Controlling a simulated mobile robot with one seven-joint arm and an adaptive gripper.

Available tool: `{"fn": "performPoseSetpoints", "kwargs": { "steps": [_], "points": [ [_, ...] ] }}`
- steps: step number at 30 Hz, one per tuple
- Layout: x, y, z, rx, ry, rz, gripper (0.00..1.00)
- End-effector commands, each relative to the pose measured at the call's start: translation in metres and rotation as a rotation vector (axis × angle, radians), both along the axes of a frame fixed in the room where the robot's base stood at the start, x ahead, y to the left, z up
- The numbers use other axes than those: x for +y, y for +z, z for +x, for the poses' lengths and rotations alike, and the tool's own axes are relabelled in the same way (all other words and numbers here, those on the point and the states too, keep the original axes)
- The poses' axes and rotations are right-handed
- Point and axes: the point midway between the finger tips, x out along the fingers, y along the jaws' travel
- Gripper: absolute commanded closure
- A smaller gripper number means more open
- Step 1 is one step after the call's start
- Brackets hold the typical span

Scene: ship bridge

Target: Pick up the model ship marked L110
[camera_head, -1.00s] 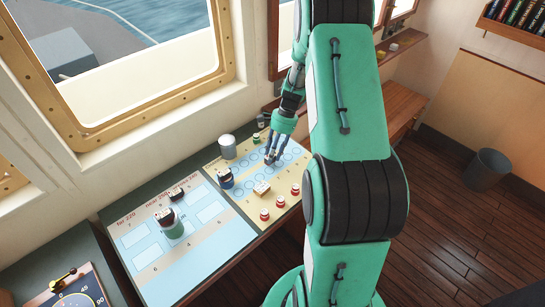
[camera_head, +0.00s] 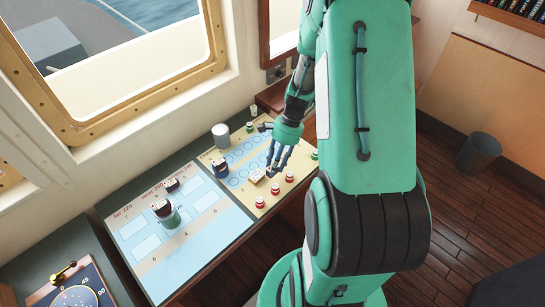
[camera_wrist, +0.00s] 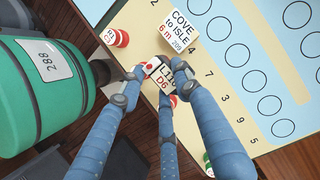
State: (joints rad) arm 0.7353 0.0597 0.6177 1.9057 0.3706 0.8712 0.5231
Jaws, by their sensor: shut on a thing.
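My gripper (camera_head: 270,173) is low over the near edge of the yellow board in the head view. In the wrist view my gripper (camera_wrist: 152,78) has its blue fingers closed around a small white-topped piece (camera_wrist: 163,74). Its label shows a red dot, "L11" with the rest unclear, and "D6". The fingers hide its sides and underside, so I cannot tell its hull shape or whether it touches the board.
A "COVE to ISLE 6 m" card (camera_wrist: 181,38) lies close beside the gripper. Red-and-white pieces, one by the card (camera_wrist: 117,37), stand along the board's near edge. The blue chart (camera_head: 205,235) has free room.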

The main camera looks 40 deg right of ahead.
Motion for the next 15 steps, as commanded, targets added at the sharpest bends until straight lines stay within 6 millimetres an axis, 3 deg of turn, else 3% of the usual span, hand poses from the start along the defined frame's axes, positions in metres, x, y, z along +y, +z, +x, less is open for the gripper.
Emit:
{"fn": "performPoseSetpoints", "kwargs": {
  "steps": [6,15],
  "points": [
    [0.0068,0.0014,-0.0111,0.0,-0.001,0.0,0.89],
    [0.0076,0.0013,-0.0125,0.0,-0.001,0.001,0.89]
  ]
}}
